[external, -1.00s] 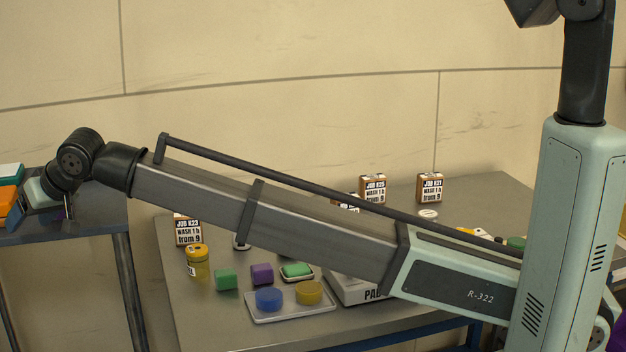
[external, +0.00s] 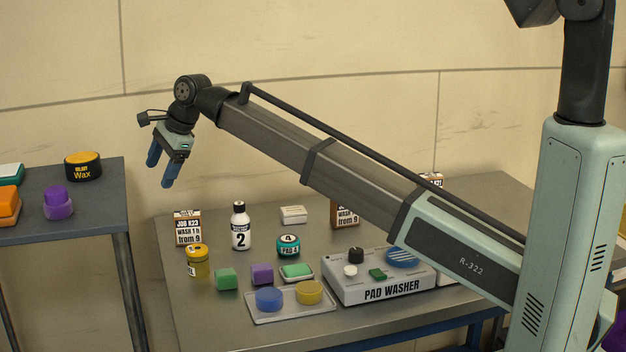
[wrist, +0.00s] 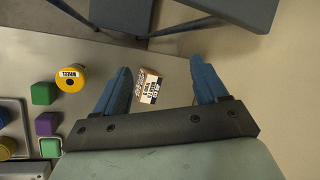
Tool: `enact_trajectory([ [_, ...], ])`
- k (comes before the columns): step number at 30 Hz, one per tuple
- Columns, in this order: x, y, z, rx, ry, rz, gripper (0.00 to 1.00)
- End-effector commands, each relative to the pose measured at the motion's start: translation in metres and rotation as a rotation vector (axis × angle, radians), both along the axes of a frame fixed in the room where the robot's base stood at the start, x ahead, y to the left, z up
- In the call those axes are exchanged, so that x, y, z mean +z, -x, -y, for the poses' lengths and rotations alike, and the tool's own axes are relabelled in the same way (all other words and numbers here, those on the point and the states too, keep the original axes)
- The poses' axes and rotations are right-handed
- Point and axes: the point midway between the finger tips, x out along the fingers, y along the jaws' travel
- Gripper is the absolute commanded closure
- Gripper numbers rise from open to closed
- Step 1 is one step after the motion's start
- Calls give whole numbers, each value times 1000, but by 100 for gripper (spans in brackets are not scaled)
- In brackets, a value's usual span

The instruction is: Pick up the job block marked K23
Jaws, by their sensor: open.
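The job block marked K23 (external: 187,229) is a brown block with a white label reading "JOB K23 WASH 1 h from 9". It stands upright at the table's back left corner, behind a yellow jar (external: 197,262). My gripper (external: 160,172) is open and empty, above and a little left of the block, with its blue fingers pointing down. In the wrist view the block (wrist: 149,87) shows between the two open fingers (wrist: 158,88), lower than them and apart from them.
A white bottle marked 2 (external: 240,228) stands right of the block. Green (external: 226,279) and purple (external: 262,274) cubes, a clear tray (external: 290,315) and a pad washer (external: 380,277) are nearer the front. A side table (external: 100,205) with wax stands at left, across a gap.

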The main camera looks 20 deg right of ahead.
Motion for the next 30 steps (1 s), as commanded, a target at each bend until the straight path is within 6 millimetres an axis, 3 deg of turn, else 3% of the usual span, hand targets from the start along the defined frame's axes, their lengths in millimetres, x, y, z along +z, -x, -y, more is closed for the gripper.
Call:
enact_trajectory([
  [1,-8,-9,20,-86,-12,-70,28],
  [6,-25,-27,67,-331,-42,-269,28],
  [11,-32,-33,89,-451,-52,-366,28],
  [20,-51,-34,86,-479,-53,-390,28],
  [30,-102,-37,65,-478,-52,-388,28],
])
